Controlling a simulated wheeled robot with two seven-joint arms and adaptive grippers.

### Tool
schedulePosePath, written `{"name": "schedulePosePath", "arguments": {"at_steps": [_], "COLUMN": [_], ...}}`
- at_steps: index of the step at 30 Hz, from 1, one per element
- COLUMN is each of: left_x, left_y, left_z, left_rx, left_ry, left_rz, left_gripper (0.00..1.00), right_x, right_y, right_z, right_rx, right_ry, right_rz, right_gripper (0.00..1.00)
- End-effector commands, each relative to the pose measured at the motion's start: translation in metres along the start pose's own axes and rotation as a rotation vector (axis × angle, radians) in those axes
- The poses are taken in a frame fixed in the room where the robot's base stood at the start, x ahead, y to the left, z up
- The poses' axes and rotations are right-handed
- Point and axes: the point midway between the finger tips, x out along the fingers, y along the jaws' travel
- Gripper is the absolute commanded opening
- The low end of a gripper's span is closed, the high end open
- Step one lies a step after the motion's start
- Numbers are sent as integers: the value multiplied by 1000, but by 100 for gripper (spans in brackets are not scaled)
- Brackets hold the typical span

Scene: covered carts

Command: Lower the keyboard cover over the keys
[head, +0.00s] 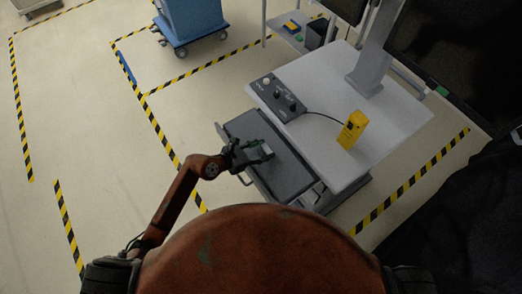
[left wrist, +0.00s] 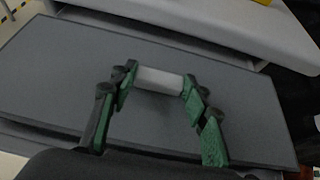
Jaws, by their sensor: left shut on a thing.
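The keyboard cover is a flat dark grey panel (head: 290,176) on the near-left side of the cart; no keys show, so what lies under it is hidden. It also fills much of the left wrist view (left wrist: 60,75). My left gripper (head: 259,153) reaches over the cover from the left. In the left wrist view its green-padded fingers (left wrist: 159,88) are shut on the two ends of a short pale handle (left wrist: 158,79) at the cover. The cover looks nearly flat; I cannot tell whether it is fully down. My right gripper is not in view.
The cart's white top (head: 385,125) lies beyond the cover and carries a grey control box (head: 278,98), a yellow device (head: 352,129) and a monitor stand (head: 372,65). A blue cart (head: 192,20) stands farther back. Open floor with striped tape lies to the left.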

Motion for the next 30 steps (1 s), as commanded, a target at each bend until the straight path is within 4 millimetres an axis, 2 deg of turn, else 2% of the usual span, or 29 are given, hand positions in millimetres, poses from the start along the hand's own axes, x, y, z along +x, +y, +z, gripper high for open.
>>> {"name": "schedulePosePath", "arguments": {"at_steps": [17, 30], "left_x": [25, 33], "left_y": [0, -1], "left_z": [13, -3], "left_rx": [1, -1], "left_ry": [0, 1], "left_rz": [0, -1], "left_gripper": [12, 12], "right_x": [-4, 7], "right_y": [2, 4], "right_z": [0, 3], "right_rx": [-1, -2], "right_ry": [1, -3], "right_rz": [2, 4], "right_gripper": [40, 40]}}
